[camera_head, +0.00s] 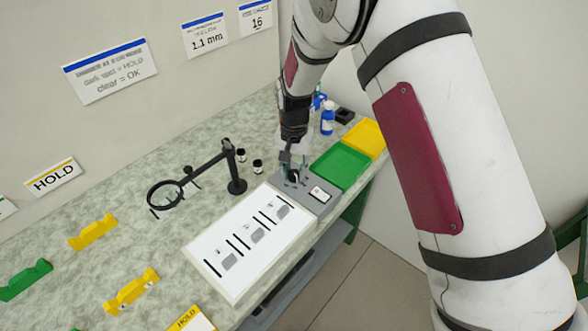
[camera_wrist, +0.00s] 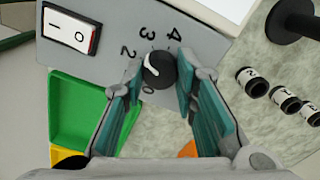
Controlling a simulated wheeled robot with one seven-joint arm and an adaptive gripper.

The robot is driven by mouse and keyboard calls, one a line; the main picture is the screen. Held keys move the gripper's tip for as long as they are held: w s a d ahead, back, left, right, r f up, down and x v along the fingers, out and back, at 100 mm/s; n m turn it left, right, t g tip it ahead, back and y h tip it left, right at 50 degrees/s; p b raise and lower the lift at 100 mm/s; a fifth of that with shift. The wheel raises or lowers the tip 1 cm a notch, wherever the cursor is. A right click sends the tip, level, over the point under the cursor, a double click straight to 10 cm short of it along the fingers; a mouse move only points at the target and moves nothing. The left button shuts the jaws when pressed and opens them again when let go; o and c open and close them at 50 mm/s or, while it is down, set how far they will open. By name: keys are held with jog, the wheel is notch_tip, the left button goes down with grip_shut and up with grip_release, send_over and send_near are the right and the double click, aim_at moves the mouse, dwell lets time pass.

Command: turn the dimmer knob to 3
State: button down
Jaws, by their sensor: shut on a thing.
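The dimmer knob (camera_wrist: 159,70) is black and round with a white pointer mark, on a grey panel (camera_wrist: 100,70). Printed digits 2, 3 and 4 run around its upper side in the wrist view, and a 0 is partly visible below. The white mark slants to the upper left, roughly towards the 2 and 3; its exact reading is hard to tell. My gripper (camera_wrist: 160,72) is shut on the knob, with one teal-padded finger on each side. In the head view the knob (camera_head: 293,176) is partly hidden by my gripper.
A white rocker switch (camera_wrist: 70,34) sits on the same panel. A light board with dark rods (camera_head: 215,250) adjoins the panel. Green (camera_head: 340,166) and yellow (camera_head: 368,136) trays lie behind it. A magnifier stand (camera_head: 236,186) and small dark bottles (camera_head: 257,166) stand to the left.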

aim_at(294, 172)
jog(key=shift+m, duration=2.3)
jog(key=c, duration=1.3)
grip_release()
jog(key=shift+r, duration=0.1)
notch_tip(294, 172, up, 12)
jog(key=shift+f, duration=0.1)
